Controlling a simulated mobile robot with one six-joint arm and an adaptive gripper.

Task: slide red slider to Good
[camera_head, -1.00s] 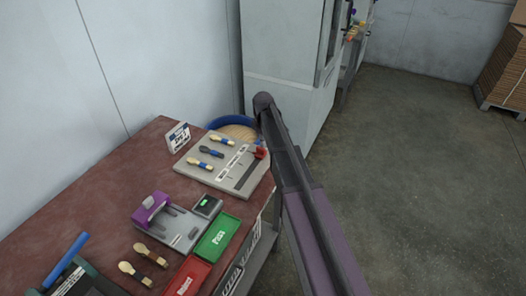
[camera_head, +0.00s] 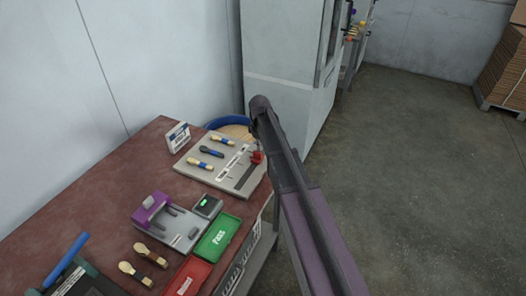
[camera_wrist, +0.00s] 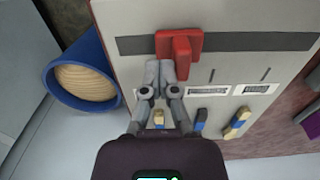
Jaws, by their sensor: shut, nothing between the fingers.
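The red slider (camera_wrist: 181,46) sits on a dark track (camera_wrist: 255,43) in a pale board (camera_wrist: 120,15), left of the track's middle in the wrist view. In the head view the slider (camera_head: 257,157) shows at the board's far right end, partly beside my arm. My gripper (camera_wrist: 160,66) is shut and empty. Its fingertips are close to the left side of the slider's handle; I cannot tell whether they touch. Two white labels (camera_wrist: 208,91) (camera_wrist: 256,89) lie below the track to the right, their words too small to read. The gripper is hidden in the head view.
A blue round container (camera_wrist: 58,70) stands beside the board. A green Pass tray (camera_head: 218,236), a red tray (camera_head: 187,275) and a purple-topped device (camera_head: 152,208) stand on the table.

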